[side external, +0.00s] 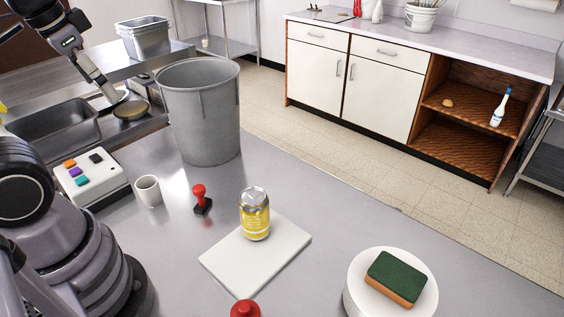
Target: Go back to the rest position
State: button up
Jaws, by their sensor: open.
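My gripper (112,96) is at the upper left of the side external view, at the end of my arm reaching in from the top left corner. It points down and to the right, over the sink area and left of the grey bin. It is small here, and nothing can be seen held in it. A round tan-and-grey item (131,111) lies just below and right of it; I cannot tell whether they touch. A yellow can (255,214) stands upright on a white board (239,274), well away from my gripper.
A tall grey bin (203,122) stands close right of my gripper. A button box (92,179), white cup (148,191) and red-handled stamp (201,198) stand on the table. A green-and-orange sponge (396,279) lies on a round white stand (364,298). Grey tubs (146,41) stand behind.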

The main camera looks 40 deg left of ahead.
jog(key=shift+s+d+r+t+h, duration=0.2)
jog(key=shift+d+r+t, duration=0.15)
jog(key=shift+r+t, duration=0.15)
jog(key=shift+s+d+r+t+h, duration=0.2)
jog(key=shift+d+r+t, duration=0.1)
jog(key=shift+r+t, duration=0.15)
jog(key=shift+o, duration=0.4)
